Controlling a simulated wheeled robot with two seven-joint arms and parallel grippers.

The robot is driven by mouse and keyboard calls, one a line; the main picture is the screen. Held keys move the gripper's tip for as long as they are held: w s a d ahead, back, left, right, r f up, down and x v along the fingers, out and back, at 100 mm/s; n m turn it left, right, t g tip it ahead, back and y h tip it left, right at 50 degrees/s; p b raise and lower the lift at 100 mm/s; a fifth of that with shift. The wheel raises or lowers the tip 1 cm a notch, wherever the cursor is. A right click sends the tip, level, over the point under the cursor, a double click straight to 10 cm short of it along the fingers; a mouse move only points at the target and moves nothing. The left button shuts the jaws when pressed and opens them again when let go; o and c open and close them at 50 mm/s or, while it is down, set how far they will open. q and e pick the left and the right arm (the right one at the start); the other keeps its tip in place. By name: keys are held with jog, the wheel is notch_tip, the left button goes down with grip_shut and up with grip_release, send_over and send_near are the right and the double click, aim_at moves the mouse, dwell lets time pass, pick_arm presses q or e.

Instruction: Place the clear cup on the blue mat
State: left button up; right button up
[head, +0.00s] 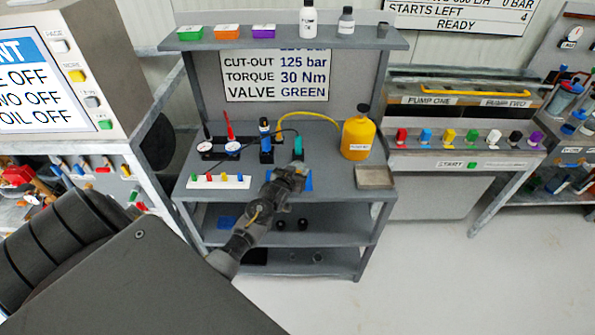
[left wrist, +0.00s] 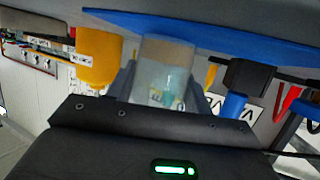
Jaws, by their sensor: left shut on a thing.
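The clear cup (left wrist: 165,68) stands between the fingers of my left gripper (left wrist: 160,90) in the left wrist view, which looks upside down. In the head view my left gripper (head: 290,178) is over the front of the grey bench's top and hides most of the cup. The blue mat (left wrist: 215,32) lies flat on the bench top in the wrist view, right by the cup's base; I cannot tell whether they touch. In the head view only a blue edge of the mat (head: 309,182) shows beside the gripper. My right gripper is not in view.
A yellow bottle (head: 358,138) stands behind and right of the gripper, with a grey tray (head: 375,177) in front of it. Gauges (head: 232,148), a blue-topped device (head: 265,140) and a green-topped one (head: 298,147) stand behind. A white strip with coloured buttons (head: 218,182) lies left.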

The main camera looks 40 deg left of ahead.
pick_arm(q)
jog(key=shift+f, duration=0.2)
jog(key=o, duration=1.1)
jog(key=shift+r, duration=0.2)
jog(key=shift+s, duration=0.2)
jog(key=b+v, duration=0.1)
jog(key=v, duration=1)
jog(key=shift+s+d+r, duration=0.1)
jog(key=shift+s+r, duration=0.15)
jog(key=shift+s, duration=0.05)
